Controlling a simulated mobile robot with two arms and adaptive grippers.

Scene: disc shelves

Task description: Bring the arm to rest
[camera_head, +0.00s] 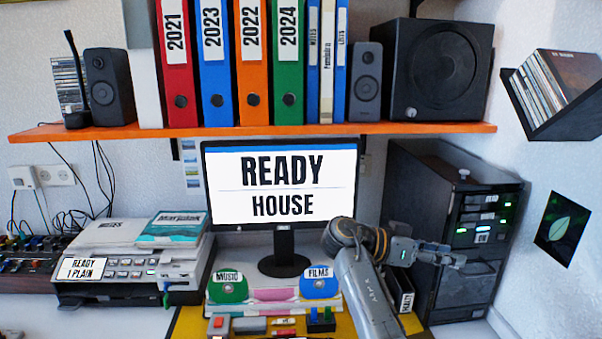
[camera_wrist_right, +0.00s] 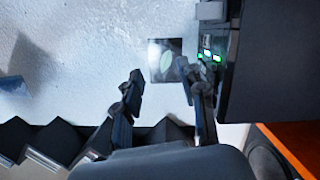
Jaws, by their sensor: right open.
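My right arm (camera_head: 365,290) comes up from the bottom right of centre in the head view and bends to the right. Its gripper (camera_head: 458,257) is in front of the dark computer tower (camera_head: 440,180) with green lights. In the right wrist view the two fingers of the right gripper (camera_wrist_right: 160,88) stand apart with nothing between them. Beyond them are the white wall and a dark card with a green leaf shape (camera_wrist_right: 166,60). The tower shows at the upper right of that view (camera_wrist_right: 265,60). My left gripper is in neither view.
An orange shelf (camera_head: 270,130) with binders and speakers runs above the monitor (camera_head: 281,185). A disc stand (camera_head: 272,294) with MUSIC and FILMS labels is left of my arm. A wall rack (camera_head: 553,95) holds cases at the right. A printer-like machine (camera_head: 125,275) is at left.

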